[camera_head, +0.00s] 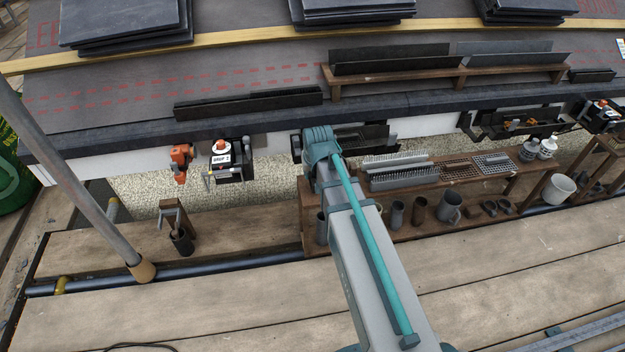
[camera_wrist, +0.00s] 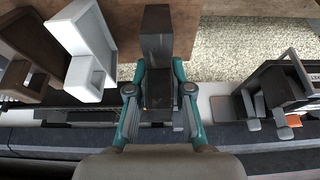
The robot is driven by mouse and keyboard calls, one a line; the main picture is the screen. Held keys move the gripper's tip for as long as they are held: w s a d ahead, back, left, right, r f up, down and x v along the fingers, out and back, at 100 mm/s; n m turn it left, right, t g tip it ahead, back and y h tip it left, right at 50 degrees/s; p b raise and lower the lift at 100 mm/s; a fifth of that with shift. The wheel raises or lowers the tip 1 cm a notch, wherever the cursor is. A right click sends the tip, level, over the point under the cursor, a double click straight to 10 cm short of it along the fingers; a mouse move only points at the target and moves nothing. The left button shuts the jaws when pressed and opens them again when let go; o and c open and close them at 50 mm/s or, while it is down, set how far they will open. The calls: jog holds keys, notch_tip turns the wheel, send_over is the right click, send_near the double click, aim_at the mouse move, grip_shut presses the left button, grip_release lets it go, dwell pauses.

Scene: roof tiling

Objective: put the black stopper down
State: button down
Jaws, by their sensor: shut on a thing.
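In the wrist view, my gripper (camera_wrist: 158,84) has its two teal fingers closed on the sides of a dark block, which I take to be the black stopper (camera_wrist: 157,45). The block sticks out beyond the fingertips, over the gap between the dark roof edge and a brown surface. I cannot tell whether it touches anything below. In the head view, my arm reaches the roof edge in the middle, and its wrist hides the gripper and most of what it holds.
A white angular piece (camera_wrist: 88,50) stands close left of the fingers in the wrist view. A black holder (camera_wrist: 275,90) is at the right. In the head view, a wooden shelf (camera_head: 420,225) with cups lies right of my arm. Dark strips (camera_head: 250,103) lie on the roof.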

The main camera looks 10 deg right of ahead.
jog(key=shift+f, duration=0.7)
jog(key=shift+f, duration=0.15)
jog(key=c, duration=1.1)
grip_release()
jog(key=shift+o, duration=0.2)
